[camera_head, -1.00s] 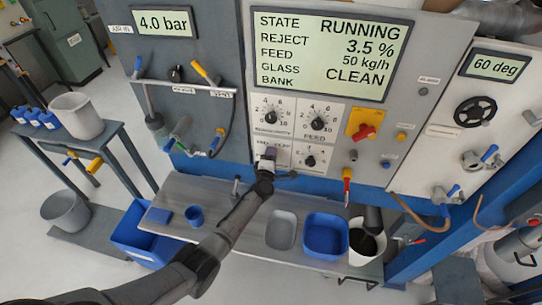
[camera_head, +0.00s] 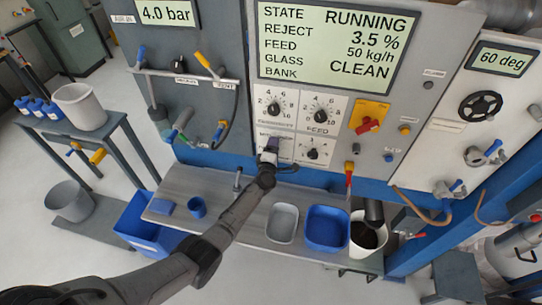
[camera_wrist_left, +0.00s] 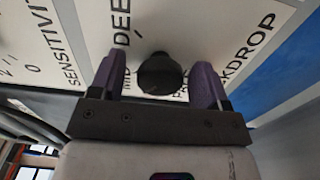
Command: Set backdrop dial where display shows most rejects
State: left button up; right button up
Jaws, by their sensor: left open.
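The backdrop dial (camera_wrist_left: 160,72) is a round black knob between my left gripper's two purple fingers in the left wrist view. Letters around it read DEE, part of MID, PA and BACKDROP; its pointer setting cannot be made out. In the head view my left gripper (camera_head: 271,147) covers this dial at the panel's lower left. The left gripper (camera_wrist_left: 160,85) is open, with a finger on each side of the knob; contact cannot be told. The display (camera_head: 335,47) reads STATE RUNNING, REJECT 3.5 %, FEED 50 kg/h and CLEAN. My right gripper is out of view.
The sensitivity dial (camera_head: 274,108) and feed dial (camera_head: 320,115) sit just above, and another small dial (camera_head: 313,153) is to the right. A red-handled switch (camera_head: 368,124) is further right. Below, a grey shelf (camera_head: 235,215) carries a blue tray (camera_head: 327,228) and other containers.

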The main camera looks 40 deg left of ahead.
pick_arm(q)
jog(key=p+v, duration=0.3)
jog(key=v, duration=1)
jog(key=shift+s+d, duration=0.25)
